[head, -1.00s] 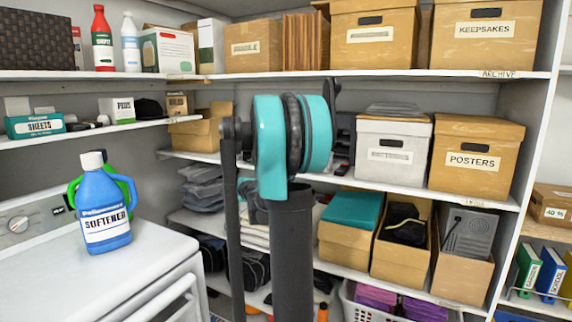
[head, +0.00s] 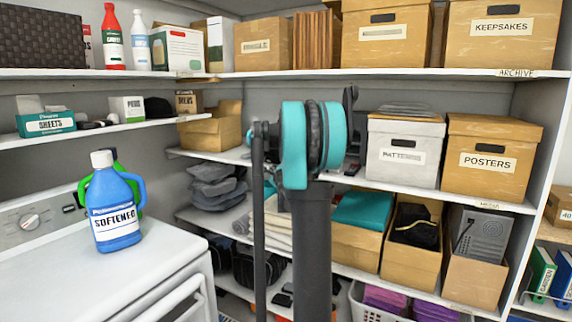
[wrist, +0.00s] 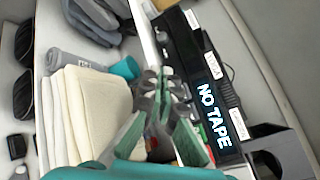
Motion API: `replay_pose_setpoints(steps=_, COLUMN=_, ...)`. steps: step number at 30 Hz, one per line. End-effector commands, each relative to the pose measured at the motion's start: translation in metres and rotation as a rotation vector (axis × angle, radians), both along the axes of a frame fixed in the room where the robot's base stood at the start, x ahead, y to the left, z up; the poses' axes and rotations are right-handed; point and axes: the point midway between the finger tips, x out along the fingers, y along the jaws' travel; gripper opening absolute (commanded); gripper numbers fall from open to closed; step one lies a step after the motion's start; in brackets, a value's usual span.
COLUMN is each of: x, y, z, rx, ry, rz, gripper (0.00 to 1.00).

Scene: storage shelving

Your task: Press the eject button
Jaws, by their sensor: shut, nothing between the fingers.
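A black tape player (wrist: 205,95) with a lit "NO TAPE" display (wrist: 222,110) sits on a white shelf in the wrist view, tilted in the picture. I cannot make out which part of its front is the eject button. My gripper (wrist: 162,76) is shut and empty, its tips in front of the player's left part in the picture. I cannot tell whether the tips touch it.
Folded cream towels (wrist: 85,115) and a teal roll (wrist: 126,68) lie left of my gripper in the wrist view. A white box (head: 405,150) stands right of the player. A blue softener jug (head: 114,212) stands on the white washer (head: 120,280) at left.

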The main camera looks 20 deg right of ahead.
Motion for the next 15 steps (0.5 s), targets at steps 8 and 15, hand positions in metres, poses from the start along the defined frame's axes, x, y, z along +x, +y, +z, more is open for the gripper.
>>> replay_pose_setpoints(steps=8, x=0.017, y=-0.022, z=0.0, rx=-0.001, ry=0.001, rz=-0.001, gripper=0.0)
replay_pose_setpoints(steps=15, x=0.036, y=-0.047, z=0.0, rx=-0.001, ry=0.001, rz=-0.001, gripper=0.0)
